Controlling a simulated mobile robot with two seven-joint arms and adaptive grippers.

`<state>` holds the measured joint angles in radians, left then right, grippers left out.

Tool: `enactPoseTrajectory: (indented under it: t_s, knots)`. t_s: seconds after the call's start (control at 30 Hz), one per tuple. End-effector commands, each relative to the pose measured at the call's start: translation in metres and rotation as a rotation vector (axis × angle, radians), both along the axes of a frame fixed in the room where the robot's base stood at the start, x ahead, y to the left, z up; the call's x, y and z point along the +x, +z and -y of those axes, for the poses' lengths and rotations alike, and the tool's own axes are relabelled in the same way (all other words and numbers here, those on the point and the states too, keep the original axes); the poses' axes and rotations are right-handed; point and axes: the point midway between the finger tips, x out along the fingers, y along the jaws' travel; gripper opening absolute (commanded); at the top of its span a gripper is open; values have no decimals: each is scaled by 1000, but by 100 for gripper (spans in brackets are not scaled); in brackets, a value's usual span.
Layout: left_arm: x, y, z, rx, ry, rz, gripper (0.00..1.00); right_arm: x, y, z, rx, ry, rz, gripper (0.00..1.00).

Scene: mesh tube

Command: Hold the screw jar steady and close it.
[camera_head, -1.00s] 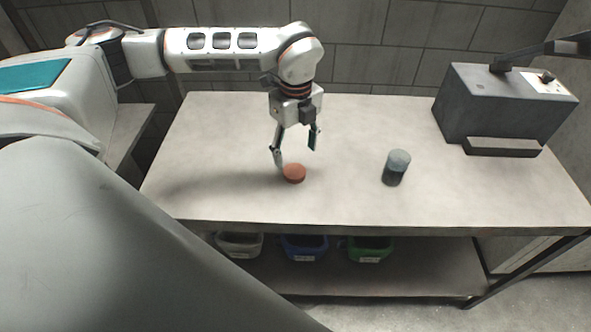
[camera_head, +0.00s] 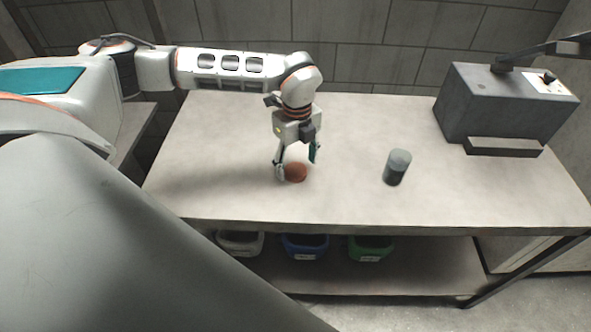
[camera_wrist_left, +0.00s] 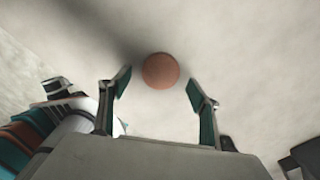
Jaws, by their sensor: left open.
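A reddish-brown round lid (camera_head: 296,172) lies flat on the table, left of the jar. The jar (camera_head: 397,168) stands upright on the table, greyish and see-through on top and dark below. My left gripper (camera_head: 297,168) is open and points down at the lid, with a finger on either side of it in the head view. In the left wrist view the lid (camera_wrist_left: 160,71) lies just beyond and between the open fingertips (camera_wrist_left: 159,85), touching neither. My right gripper is not in view.
A dark grey machine (camera_head: 505,105) with a front ledge stands at the table's back right. The table (camera_head: 240,130) is otherwise clear. White, blue (camera_head: 304,246) and green (camera_head: 370,248) bins sit on the shelf below.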

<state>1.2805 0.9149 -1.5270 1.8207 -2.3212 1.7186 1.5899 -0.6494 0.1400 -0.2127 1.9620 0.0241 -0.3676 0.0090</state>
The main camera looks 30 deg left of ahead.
Motion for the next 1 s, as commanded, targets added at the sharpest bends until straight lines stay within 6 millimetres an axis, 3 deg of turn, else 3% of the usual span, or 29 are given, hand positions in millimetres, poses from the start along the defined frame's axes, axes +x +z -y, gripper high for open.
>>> enactPoseTrajectory:
  t_s: [0.2,0.53,0.7,1.0]
  knots:
    - [0,-20,1,-1,0,0,62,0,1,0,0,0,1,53]
    - [0,-20,1,0,0,0,62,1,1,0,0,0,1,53]
    - [0,-20,1,0,0,0,36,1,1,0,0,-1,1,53]
    - [0,-20,1,0,0,0,34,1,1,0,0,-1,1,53]
